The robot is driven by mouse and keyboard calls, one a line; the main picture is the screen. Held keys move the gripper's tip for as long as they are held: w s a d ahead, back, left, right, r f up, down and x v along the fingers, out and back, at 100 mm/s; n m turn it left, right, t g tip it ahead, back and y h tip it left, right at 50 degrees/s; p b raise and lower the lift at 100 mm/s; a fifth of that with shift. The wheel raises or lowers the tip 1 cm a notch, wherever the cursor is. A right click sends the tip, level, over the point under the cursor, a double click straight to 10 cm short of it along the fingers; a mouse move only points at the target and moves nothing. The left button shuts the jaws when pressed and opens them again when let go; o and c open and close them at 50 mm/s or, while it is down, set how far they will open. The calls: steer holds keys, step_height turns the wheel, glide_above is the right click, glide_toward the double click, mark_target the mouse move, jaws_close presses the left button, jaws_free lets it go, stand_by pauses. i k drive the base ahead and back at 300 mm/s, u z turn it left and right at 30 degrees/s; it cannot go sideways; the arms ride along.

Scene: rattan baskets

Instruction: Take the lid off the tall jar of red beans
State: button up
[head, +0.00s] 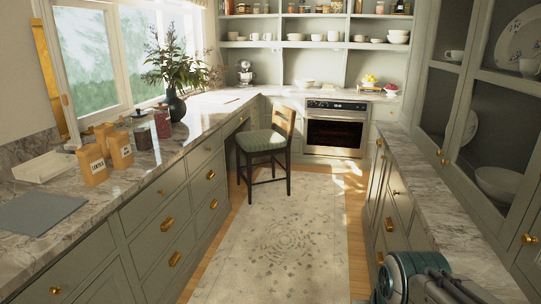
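Two clear jars with lids stand on the left marble counter. One jar (163,124) holds dark red contents and has a lid (161,106) on top. The jar (142,136) in front of it has darker contents that I cannot make out, and a lid (139,114) on top. The red-filled jar looks like the red bean jar, but the beans are too small to tell. My gripper is not in view. Part of my arm shows at the bottom right, over the right counter, far across the aisle from the jars.
Labelled tan canisters (91,164) stand close in front of the jars, and a dark vase of leaves (176,106) stands just behind. A white tray (45,166) and grey mat (40,213) lie nearer. A stool (268,142) stands beside the left counter. The rug (283,240) is clear.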

mark_target(160, 106)
steer(key=z, duration=0.1)
steer(key=i, duration=2.8)
steer(key=u, duration=0.6)
steer(key=i, duration=1.55)
steer(key=u, duration=0.85)
